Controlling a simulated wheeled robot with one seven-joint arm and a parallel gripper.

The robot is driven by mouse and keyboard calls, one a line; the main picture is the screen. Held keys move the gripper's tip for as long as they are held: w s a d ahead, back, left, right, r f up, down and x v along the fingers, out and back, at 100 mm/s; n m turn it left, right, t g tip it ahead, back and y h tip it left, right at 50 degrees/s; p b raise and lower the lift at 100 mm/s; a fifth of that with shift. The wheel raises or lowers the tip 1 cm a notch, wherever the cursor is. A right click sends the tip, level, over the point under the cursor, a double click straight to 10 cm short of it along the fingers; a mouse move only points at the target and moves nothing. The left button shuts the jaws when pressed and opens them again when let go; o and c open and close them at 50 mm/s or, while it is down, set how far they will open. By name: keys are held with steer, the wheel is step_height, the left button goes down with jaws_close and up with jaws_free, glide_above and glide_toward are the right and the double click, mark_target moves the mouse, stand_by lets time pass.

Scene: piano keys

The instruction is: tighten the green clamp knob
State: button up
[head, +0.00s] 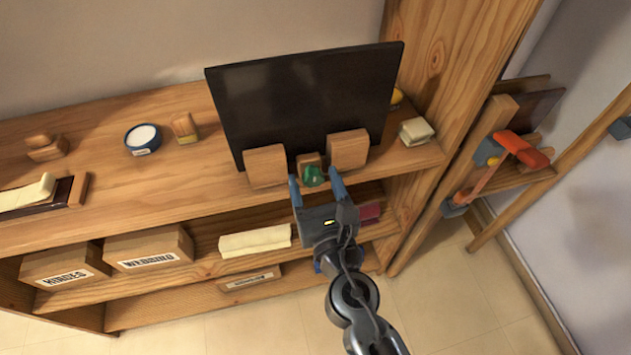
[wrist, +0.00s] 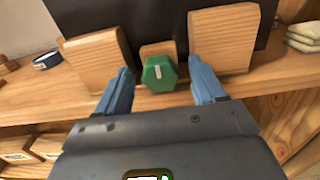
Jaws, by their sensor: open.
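The green clamp knob (head: 313,175) sits at the front edge of the wooden shelf, below the black panel (head: 305,95). In the wrist view the knob (wrist: 159,74) is six-sided with a pale mark on its face, in front of a small wooden block (wrist: 150,50). A larger wooden block stands on each side, the left one (head: 265,166) and the right one (head: 348,150). My gripper (head: 316,183) is open, with its blue fingers left and right of the knob. In the wrist view gaps show between the knob and both fingers (wrist: 160,82).
On the shelf top (head: 100,165) are a blue bowl (head: 143,139), a small wooden block (head: 184,127) and folded cloths (head: 416,131). Labelled boxes (head: 150,247) and a cream cloth (head: 255,241) lie on the lower shelf. An orange clamp (head: 520,149) is at the right.

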steer(key=c, duration=1)
steer(key=shift+c, duration=0.2)
